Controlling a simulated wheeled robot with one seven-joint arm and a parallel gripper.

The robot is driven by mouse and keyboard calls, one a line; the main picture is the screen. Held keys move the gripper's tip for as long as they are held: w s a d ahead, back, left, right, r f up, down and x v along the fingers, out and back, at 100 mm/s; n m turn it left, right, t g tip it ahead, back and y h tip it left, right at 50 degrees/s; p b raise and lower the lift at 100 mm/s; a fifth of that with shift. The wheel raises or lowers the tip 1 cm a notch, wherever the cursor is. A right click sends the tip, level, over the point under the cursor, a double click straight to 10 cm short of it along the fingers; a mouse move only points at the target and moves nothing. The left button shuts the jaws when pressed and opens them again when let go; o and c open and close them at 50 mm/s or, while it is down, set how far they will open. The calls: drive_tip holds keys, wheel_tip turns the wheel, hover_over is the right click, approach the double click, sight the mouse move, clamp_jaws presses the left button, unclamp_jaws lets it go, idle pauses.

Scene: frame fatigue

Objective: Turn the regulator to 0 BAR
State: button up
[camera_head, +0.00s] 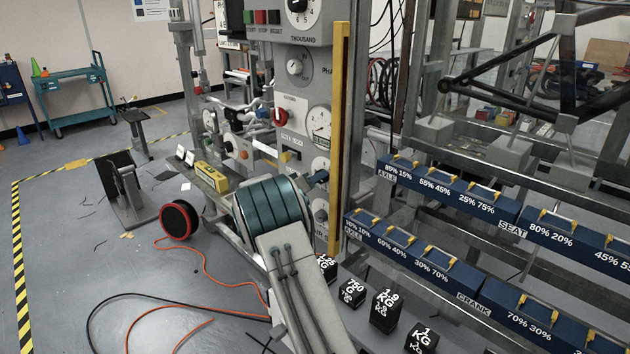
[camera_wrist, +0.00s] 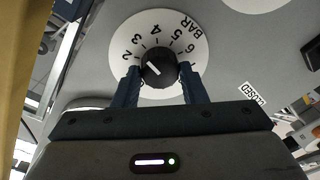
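The regulator is a round black knob (camera_wrist: 158,68) on a white dial (camera_wrist: 157,24) in the wrist view. The dial shows the numbers 2 to 6 and BAR; its lower part, with any 0 mark, is hidden behind my gripper. The knob's white line points up-left, roughly between 2 and 3. My gripper (camera_wrist: 159,70) has one dark blue finger on each side of the knob, very close to it. I cannot tell whether the fingers press on it.
A yellow post (camera_head: 338,120) stands just right of my gripper. Black weights (camera_head: 385,310) stand at the lower right, beside blue labelled racks (camera_head: 450,190). Open floor lies to the left.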

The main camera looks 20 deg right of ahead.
drive_tip(key=shift+o, duration=0.2)
drive_tip(key=shift+n+b, duration=0.3)
drive_tip(key=shift+n, duration=0.1)
drive_tip(key=n+g+p, duration=0.1)
drive_tip(key=n+p, duration=0.2)
drive_tip(key=n, duration=0.6)
drive_tip(key=n+p, duration=0.3)
drive_tip(key=n, duration=0.6)
drive_tip(key=shift+w+g+p, duration=0.1)
drive_tip(key=shift+g+p, duration=0.3)
drive_tip(key=shift+n, duration=0.3)
drive_tip(key=o, duration=1)
drive_tip(key=shift+c, duration=0.2)
drive_tip(key=v, duration=1.4)
